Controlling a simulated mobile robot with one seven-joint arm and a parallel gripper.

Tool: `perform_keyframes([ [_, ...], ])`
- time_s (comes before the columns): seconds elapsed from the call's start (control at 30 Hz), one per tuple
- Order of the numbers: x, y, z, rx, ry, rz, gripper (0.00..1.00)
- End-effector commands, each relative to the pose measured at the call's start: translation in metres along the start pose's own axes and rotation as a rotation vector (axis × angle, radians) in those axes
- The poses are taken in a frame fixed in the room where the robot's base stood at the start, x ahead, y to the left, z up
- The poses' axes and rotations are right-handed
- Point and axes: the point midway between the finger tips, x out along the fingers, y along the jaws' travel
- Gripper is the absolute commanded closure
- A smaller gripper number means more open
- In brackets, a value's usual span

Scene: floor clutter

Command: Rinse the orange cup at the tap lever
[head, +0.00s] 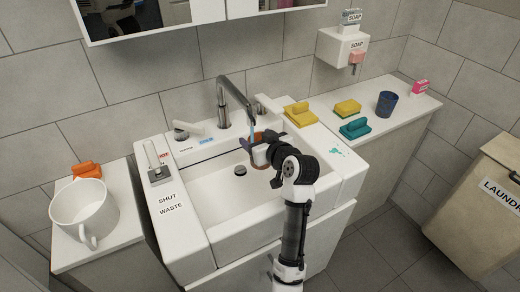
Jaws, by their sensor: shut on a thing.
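My gripper (260,154) is over the basin of the white sink (215,205), below the tap spout (238,92). It is shut on a small orange-brown cup (258,164), mostly hidden by the fingers and wrist. A thin blue stream of water (252,131) comes down from the spout onto or beside the cup; I cannot tell which. A white tap lever (190,128) stands left of the spout, near a blue label.
Yellow items (299,114), a teal one (355,128) and a blue cup (386,104) are on the right. A soap dispenser (342,47) hangs above; a laundry bin (478,195) stands right.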

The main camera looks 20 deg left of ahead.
Motion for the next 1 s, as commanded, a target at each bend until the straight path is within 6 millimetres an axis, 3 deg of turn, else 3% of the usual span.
perform_keyframes([
  [0.47,0.006,0.008,-0.002,0.000,0.001,0.000,0.56],
  [1.0,-0.001,-0.002,0.000,0.000,0.000,0.000,0.56],
])
